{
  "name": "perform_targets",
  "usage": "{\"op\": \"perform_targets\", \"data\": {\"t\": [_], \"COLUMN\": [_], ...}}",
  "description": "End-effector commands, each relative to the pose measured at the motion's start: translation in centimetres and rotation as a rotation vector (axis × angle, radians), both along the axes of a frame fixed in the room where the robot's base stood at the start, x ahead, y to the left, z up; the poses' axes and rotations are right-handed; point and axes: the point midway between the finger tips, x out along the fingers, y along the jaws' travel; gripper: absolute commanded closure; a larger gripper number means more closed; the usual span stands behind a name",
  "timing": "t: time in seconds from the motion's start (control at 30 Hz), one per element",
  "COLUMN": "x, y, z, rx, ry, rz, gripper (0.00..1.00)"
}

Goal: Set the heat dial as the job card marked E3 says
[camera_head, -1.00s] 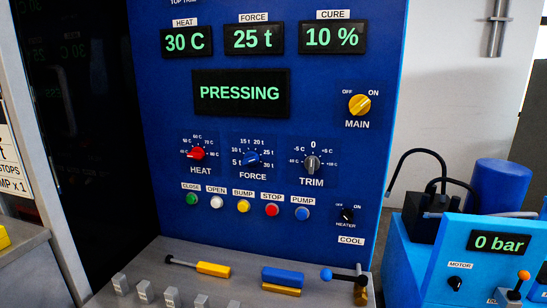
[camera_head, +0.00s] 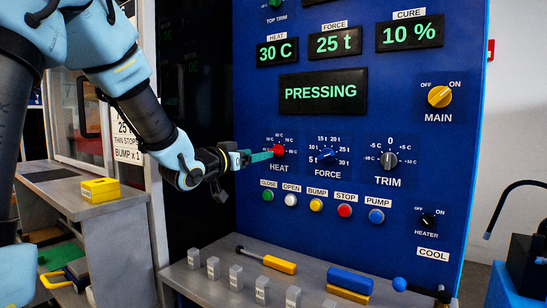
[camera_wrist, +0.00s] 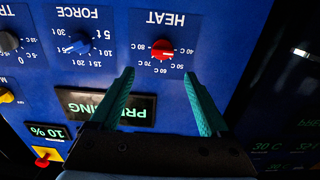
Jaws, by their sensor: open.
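The red heat dial (camera_head: 278,151) is on the blue panel, above the HEAT label. It shows upside down in the wrist view (camera_wrist: 163,49), ringed by temperature marks; I cannot tell its exact setting. The heat display (camera_head: 276,52) reads 30 C. My gripper (camera_head: 268,156) reaches from the left to the dial. In the wrist view my gripper (camera_wrist: 158,75) is open, its two green fingers apart, with the dial ahead between the tips. Contact cannot be told. A card (camera_head: 124,130) at the left, partly hidden by my arm, shows "THIN STOPS" and "BUMP x 1"; no E3 mark is visible.
The blue force dial (camera_head: 327,156) and grey trim dial (camera_head: 389,160) are right of the heat dial. Several push buttons, including a red stop button (camera_head: 344,211), sit below. A grey ledge (camera_head: 213,292) holds a yellow-handled tool (camera_head: 266,260) and blocks. The pressing display (camera_head: 323,93) is above.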

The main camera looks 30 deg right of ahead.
Motion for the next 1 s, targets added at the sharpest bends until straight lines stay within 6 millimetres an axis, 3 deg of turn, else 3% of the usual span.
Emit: {"op": "perform_targets", "data": {"t": [0.3, 0.5, 0.93, 1.0], "x": [2.9, 4.2, 4.7, 4.7], "y": [-5.1, -7.4, -8.3, -8.3], "z": [0.2, 0.1, 0.0, 0.0], "rx": [0.001, 0.002, 0.003, 0.003], "ry": [0.004, 0.005, 0.003, 0.003], "rz": [0.001, 0.003, 0.004, 0.004], "gripper": [0.20, 0.20, 0.20, 0.27]}}
